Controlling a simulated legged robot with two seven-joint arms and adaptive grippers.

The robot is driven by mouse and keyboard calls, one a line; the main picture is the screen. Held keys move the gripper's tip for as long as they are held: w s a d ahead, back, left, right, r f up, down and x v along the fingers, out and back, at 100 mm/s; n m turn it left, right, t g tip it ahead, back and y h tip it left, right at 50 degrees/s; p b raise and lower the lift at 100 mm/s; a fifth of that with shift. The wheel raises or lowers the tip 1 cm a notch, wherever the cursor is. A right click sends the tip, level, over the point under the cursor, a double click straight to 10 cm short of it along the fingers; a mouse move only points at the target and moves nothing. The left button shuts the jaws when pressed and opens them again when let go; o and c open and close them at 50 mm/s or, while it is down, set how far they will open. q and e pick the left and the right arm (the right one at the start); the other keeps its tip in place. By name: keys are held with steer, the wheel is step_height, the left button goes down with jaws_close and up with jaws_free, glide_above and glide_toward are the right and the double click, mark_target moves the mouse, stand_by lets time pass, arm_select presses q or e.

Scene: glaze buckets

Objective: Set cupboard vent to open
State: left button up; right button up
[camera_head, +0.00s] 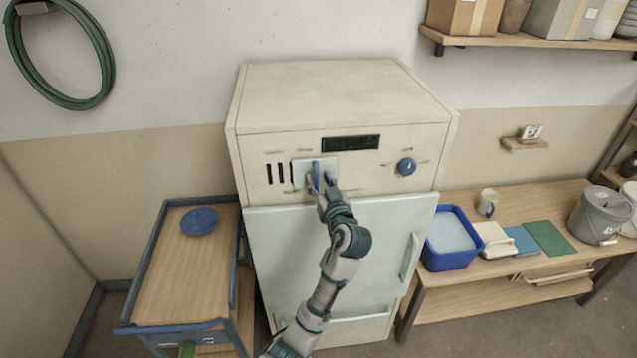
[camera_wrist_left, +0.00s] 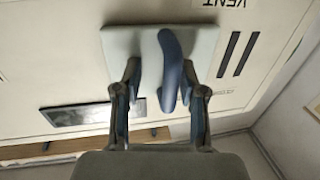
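The cupboard (camera_head: 340,95) is a cream cabinet with a control panel on its upper front. Its vent has a pale sliding plate (camera_head: 300,170) with a blue upright handle (camera_head: 316,178). Dark vent slots (camera_head: 281,174) show uncovered left of the plate. In the left wrist view, which is upside down, the plate (camera_wrist_left: 205,42), handle (camera_wrist_left: 170,60) and slots (camera_wrist_left: 229,55) show near a "VENT" label (camera_wrist_left: 230,3). My left gripper (camera_head: 322,183) is at the handle; its fingers (camera_wrist_left: 166,92) stand apart on either side, with gaps visible. My right gripper is out of view.
A dark display (camera_head: 351,143) and a blue knob (camera_head: 406,167) sit right of the vent. A pale door (camera_head: 285,260) is below. A trolley (camera_head: 170,275) stands left; a bench (camera_head: 535,204) with a blue tub (camera_head: 450,262) stands right.

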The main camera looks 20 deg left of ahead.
arm_select(q)
steer(key=v, duration=1.2)
steer(key=shift+d, duration=0.3)
steer(key=shift+a+f, duration=0.1)
steer(key=shift+a, duration=0.2)
